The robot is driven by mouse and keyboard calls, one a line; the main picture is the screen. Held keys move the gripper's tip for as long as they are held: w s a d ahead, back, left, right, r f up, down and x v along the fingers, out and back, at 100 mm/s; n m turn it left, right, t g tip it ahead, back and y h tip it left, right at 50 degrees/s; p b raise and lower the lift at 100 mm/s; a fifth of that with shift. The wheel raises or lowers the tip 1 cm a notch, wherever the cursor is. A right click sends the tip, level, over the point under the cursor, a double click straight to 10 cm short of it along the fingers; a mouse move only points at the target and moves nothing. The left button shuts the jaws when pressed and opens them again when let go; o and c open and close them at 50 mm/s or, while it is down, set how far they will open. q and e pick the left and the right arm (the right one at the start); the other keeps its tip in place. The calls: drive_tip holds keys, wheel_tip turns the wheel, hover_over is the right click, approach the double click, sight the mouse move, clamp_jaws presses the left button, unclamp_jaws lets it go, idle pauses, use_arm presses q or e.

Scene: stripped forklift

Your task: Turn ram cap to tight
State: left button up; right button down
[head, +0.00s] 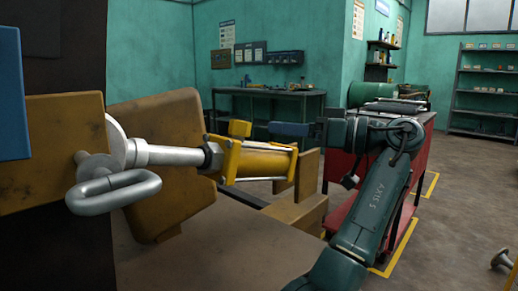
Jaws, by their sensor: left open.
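The yellow hydraulic ram (262,163) lies roughly level in the middle of the head view, with a silver rod (175,155) running left from it. A dark grey collar (212,156), which looks like the ram cap, sits where the rod enters the yellow body. I cannot tell how tight it is. My left gripper (283,130) is at the end of the teal arm, pointing left. It appears just above or behind the ram's body, to the right of the cap. It is open, with no object seen in it; its fingers are hard to make out. My right gripper is out of view.
A grey shackle-like loop (112,192) and brown-yellow plates (160,120) crowd the left. A yellow bracket (298,208) stands below the ram's right end. A red cabinet (410,165) stands behind my arm. Open floor (450,220) lies to the right.

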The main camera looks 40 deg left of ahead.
sight(233, 125)
use_arm(q)
drive_tip(key=b+x, duration=0.2)
drive_tip(key=x, duration=1)
drive_tip(key=shift+a, duration=0.25)
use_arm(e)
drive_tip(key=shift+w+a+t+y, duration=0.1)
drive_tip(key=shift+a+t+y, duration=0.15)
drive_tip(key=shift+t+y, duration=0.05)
use_arm(q)
drive_tip(key=c, duration=1)
drive_tip(key=shift+f, duration=0.1)
drive_tip(key=shift+t, duration=0.3)
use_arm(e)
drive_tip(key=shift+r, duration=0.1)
